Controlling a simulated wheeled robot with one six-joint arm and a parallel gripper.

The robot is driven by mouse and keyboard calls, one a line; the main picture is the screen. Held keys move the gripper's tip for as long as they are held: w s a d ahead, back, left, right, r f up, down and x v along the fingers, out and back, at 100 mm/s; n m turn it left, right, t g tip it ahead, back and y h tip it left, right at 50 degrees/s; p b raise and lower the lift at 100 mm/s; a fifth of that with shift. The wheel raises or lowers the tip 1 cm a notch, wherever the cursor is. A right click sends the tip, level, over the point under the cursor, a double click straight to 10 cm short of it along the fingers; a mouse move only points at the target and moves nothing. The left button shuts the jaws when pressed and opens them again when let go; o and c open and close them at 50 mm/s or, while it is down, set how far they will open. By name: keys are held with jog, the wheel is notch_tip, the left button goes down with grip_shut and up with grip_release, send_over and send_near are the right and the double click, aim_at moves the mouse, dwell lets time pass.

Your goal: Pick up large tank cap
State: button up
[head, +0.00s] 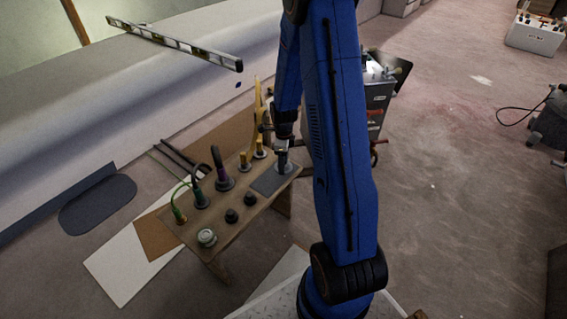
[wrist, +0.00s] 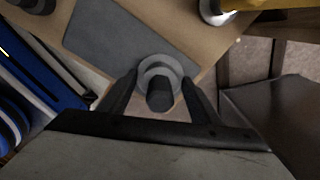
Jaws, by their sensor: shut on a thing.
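The large tank cap (wrist: 160,97) shows in the wrist view as a pale grey disc with a dark round knob. My gripper (wrist: 159,92) is shut on it, with one black finger on each side of the knob. In the head view my gripper (head: 283,157) points down at the right end of a small wooden bench (head: 225,222), by a dark grey mat (head: 266,183). The cap (head: 285,169) is partly hidden there. I cannot tell whether it touches the mat or is slightly above it.
Two black knobs (head: 249,199) and a pale round cap (head: 207,237) sit in front. A spirit level (head: 175,42) lies on the hull behind. Open floor is at right.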

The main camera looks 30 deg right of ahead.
notch_tip(320, 180, up, 10)
jog(key=shift+f, duration=0.1)
dwell(0.4)
